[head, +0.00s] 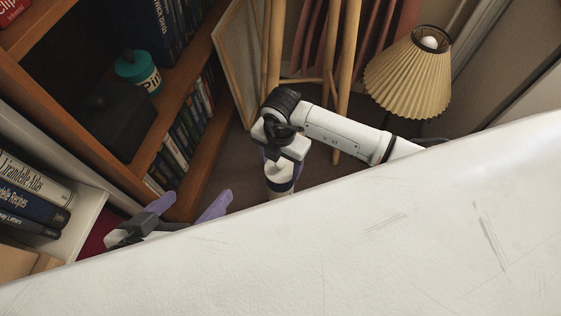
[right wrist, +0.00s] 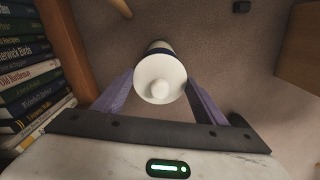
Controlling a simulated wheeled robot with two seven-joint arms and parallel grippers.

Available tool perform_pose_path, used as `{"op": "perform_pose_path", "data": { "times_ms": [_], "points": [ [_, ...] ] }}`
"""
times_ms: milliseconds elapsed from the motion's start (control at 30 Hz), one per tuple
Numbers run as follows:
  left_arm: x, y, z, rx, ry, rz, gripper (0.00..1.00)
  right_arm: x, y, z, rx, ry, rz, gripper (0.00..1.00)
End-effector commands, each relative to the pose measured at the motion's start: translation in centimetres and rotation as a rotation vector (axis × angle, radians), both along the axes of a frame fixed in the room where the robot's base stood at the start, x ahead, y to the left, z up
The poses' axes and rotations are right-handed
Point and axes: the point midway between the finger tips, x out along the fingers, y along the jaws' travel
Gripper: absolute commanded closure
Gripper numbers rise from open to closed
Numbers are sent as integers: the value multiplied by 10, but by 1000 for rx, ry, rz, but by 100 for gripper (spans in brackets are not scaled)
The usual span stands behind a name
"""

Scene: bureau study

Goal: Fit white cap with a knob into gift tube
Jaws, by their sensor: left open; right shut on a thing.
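The white cap with a knob (right wrist: 160,92) sits between the purple fingers of my right gripper (right wrist: 160,78), its knob facing the wrist camera. The right gripper also shows in the head view (head: 281,163), pointing down and shut on the cap. A white cylinder with a dark blue band, seemingly the gift tube (right wrist: 160,46), lies directly beyond the cap; it also shows below the gripper in the head view (head: 280,187). I cannot tell whether the cap is seated in it. My left gripper (head: 197,199) is open and empty at lower left.
A wooden bookcase (head: 190,100) with books and a teal-lidded jar (head: 138,72) stands left. A white shelf (head: 88,222) with books is at far left. Wooden easel-like legs (head: 347,80) and a pleated lamp (head: 410,77) stand behind my right arm. Brown floor shows between.

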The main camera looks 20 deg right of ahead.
Motion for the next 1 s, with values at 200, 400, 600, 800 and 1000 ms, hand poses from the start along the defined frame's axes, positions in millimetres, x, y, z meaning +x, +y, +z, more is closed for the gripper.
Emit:
{"op": "perform_pose_path", "data": {
  "times_ms": [200, 400, 600, 800, 1000],
  "points": [
    [0, 0, -2, 2, 0, 0, 11, 0, 0, 0, 0, 0, 0, 60],
    [0, 0, -2, 1, -1, 0, 11, 0, 0, 0, 0, 0, 0, 16],
    [0, 0, -2, 2, -1, -1, 11, 0, 0, -1, 0, 0, 0, 13],
    [0, 0, -2, 2, -1, -1, 11, 0, 0, -1, 0, 0, 0, 0],
    [0, 0, -1, 0, -1, 0, 11, 0, 0, -1, 0, 0, 0, 0]
  ]
}}
